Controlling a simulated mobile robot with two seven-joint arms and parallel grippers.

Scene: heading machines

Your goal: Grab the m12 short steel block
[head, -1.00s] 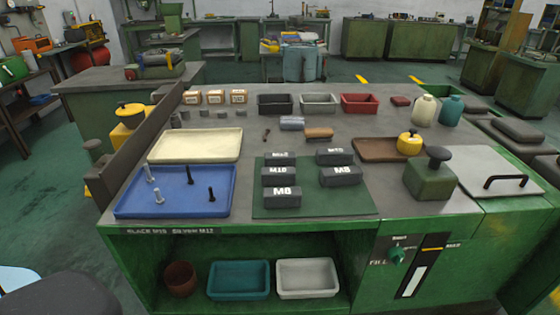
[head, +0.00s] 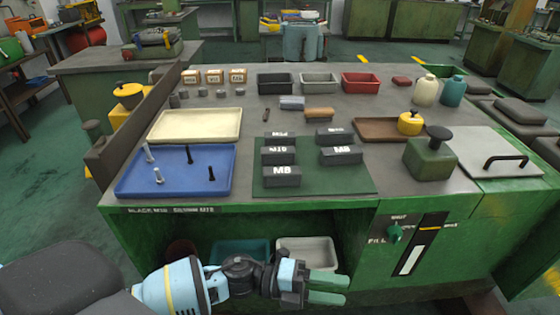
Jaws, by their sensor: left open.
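Several dark steel blocks with white labels stand on a green mat (head: 313,190) on the bench top. The back left block (head: 279,142) and the back right block (head: 335,137) have labels too small to read surely, so I cannot tell which is the M12 short block. The middle left block (head: 278,157) seems to read M10. The front left block (head: 286,178) and the middle right block (head: 341,157) read M8. My left gripper (head: 328,288) is open and empty, low in front of the bench, below the mat. My right gripper is out of view.
A blue tray (head: 180,183) with upright bolts and a cream tray (head: 200,123) lie left of the mat. A green block with a dark knob (head: 430,158) and a brown tray (head: 375,132) stand to the right. Bins (head: 318,80) line the back.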

